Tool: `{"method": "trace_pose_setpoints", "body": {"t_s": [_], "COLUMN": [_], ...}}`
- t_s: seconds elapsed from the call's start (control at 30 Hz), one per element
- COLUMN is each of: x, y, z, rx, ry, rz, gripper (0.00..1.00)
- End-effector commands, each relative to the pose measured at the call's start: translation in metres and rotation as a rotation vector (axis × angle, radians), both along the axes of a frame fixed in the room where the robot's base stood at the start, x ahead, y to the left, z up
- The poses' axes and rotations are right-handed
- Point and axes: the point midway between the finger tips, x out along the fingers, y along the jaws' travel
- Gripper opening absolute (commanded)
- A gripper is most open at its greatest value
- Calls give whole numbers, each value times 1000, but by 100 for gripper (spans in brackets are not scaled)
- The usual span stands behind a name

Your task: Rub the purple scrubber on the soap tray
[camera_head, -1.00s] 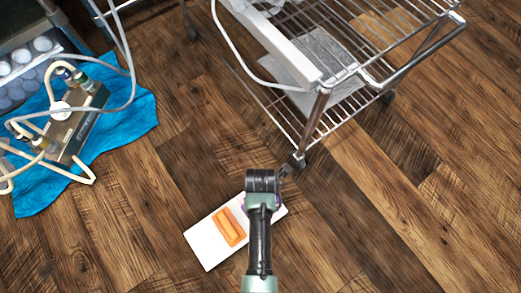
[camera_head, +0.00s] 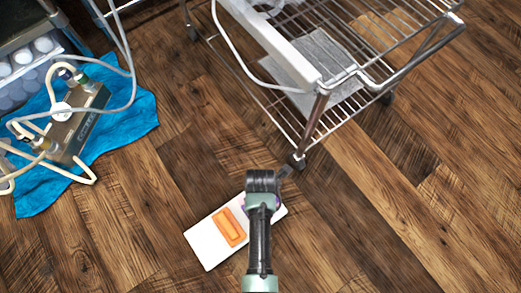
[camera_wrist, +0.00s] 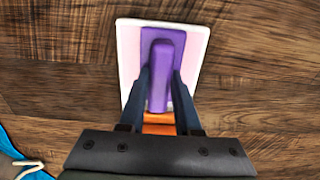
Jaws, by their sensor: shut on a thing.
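The white soap tray (camera_head: 207,247) lies flat on the wooden floor, and it also shows in the wrist view (camera_wrist: 128,50). Its inner face looks pale pink in the wrist view. The purple scrubber (camera_wrist: 162,48), a flat pad with a raised handle, is over the tray's far part. My gripper (camera_wrist: 162,78) is shut on its handle. I cannot tell whether the pad touches the tray. In the head view my arm hides most of the scrubber; only a purple sliver (camera_head: 246,203) shows. An orange block (camera_head: 229,227) lies on the tray's left part, partly behind my fingers in the wrist view (camera_wrist: 158,126).
A wire-shelf cart (camera_head: 314,115) on casters stands just beyond the tray, its near corner leg close by. At left, a metal device with hoses (camera_head: 72,125) sits on a blue cloth (camera_head: 130,105). The floor to the right and near left is clear.

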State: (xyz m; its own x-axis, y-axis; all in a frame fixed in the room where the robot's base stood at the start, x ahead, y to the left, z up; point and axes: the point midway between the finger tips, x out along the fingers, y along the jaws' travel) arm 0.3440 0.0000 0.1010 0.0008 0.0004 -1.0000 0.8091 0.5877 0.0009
Motion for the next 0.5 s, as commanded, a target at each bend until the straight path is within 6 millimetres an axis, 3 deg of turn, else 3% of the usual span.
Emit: {"method": "trace_pose_setpoints", "body": {"t_s": [0.23, 0.5], "x": [-1, 0], "y": [0, 0], "z": [0, 20], "rx": [0, 0], "ry": [1, 0], "rz": [0, 0], "gripper": [0, 0]}}
